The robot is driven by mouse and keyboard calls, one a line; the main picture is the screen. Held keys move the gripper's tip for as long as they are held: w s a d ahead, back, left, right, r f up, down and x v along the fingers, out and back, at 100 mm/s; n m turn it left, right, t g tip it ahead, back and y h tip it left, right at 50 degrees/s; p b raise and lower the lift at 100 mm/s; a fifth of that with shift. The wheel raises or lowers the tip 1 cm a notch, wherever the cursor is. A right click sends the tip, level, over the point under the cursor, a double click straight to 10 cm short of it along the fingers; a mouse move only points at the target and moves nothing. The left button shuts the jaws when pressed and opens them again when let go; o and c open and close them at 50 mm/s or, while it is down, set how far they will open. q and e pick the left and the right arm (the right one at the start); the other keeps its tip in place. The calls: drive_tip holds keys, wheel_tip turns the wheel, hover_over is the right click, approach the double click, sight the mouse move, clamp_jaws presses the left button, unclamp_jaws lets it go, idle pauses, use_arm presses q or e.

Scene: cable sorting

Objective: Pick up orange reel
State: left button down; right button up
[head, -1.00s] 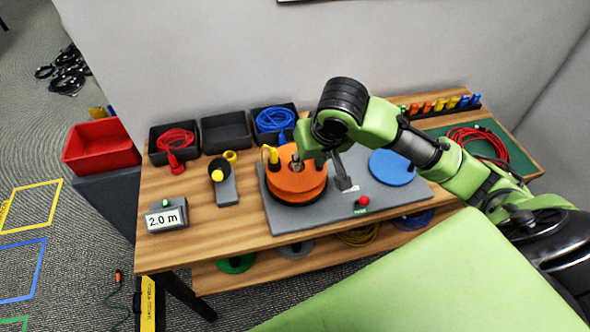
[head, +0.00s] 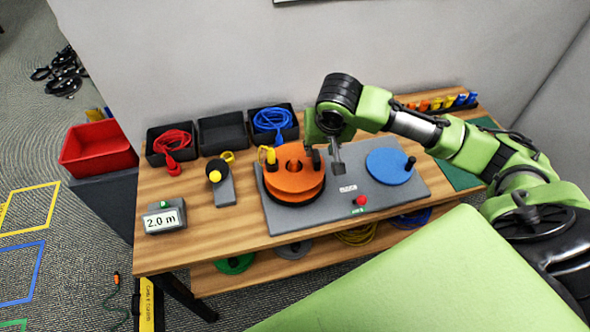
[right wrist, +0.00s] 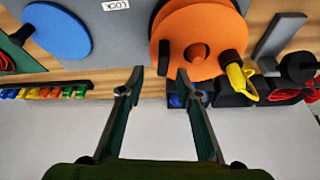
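My right gripper (head: 327,160) is at the reel's right edge, pointing down. My left gripper is not in view.
A blue disc (head: 388,167) with a black knob lies right of the reel; a red button (head: 361,201) is at the board's front. Black bins (head: 222,134) line the back. A grey stand (head: 225,190) and length display (head: 165,216) stand left.

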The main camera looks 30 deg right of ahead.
sight(317, 156)
drive_tip(key=x, duration=0.4)
drive_tip(key=shift+w+a+f+p, duration=0.1)
drive_tip(key=shift+a+f+p, duration=0.15)
drive_tip(key=shift+f+p, duration=0.15)
clamp_jaws()
